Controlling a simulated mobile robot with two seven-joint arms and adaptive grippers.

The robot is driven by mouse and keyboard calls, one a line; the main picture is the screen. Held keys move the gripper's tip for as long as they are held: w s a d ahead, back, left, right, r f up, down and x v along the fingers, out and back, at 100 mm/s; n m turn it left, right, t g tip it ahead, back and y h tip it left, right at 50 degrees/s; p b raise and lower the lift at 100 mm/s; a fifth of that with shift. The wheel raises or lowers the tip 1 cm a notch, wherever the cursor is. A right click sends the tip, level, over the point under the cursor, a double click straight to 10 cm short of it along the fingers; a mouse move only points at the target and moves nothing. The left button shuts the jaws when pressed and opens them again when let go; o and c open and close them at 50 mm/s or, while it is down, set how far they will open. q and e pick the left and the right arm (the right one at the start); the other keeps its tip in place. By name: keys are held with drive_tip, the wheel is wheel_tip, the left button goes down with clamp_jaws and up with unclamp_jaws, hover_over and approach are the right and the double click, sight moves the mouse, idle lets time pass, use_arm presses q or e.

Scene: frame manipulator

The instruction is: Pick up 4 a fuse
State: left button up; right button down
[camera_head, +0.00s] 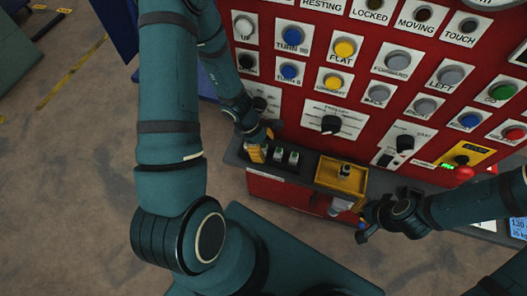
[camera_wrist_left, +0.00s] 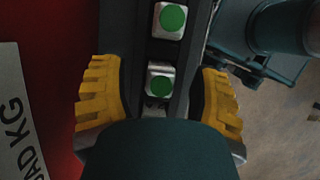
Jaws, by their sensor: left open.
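Two pale fuses with green tops stand in a dark rack on the panel's ledge. In the head view they are the left fuse (camera_head: 279,155) and the right fuse (camera_head: 293,158). The left wrist view shows a nearer fuse (camera_wrist_left: 160,83) and a farther fuse (camera_wrist_left: 173,18). My left gripper (camera_head: 257,150) is at the rack's left end, open. Its yellow fingers (camera_wrist_left: 160,100) are on either side of the nearer fuse, with gaps visible. My right gripper (camera_head: 358,222) is below and right of the yellow tray; its fingers are too unclear to read.
A yellow tray (camera_head: 326,184) with a small dark item in it sits right of the rack. The red panel (camera_head: 300,105) with buttons and knobs rises behind the ledge. A red knob (camera_head: 465,172) is at the right. Open floor (camera_head: 70,180) lies at the left.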

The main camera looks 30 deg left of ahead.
use_arm(q)
drive_tip(key=shift+r, duration=0.1)
clamp_jaws()
idle(0.3)
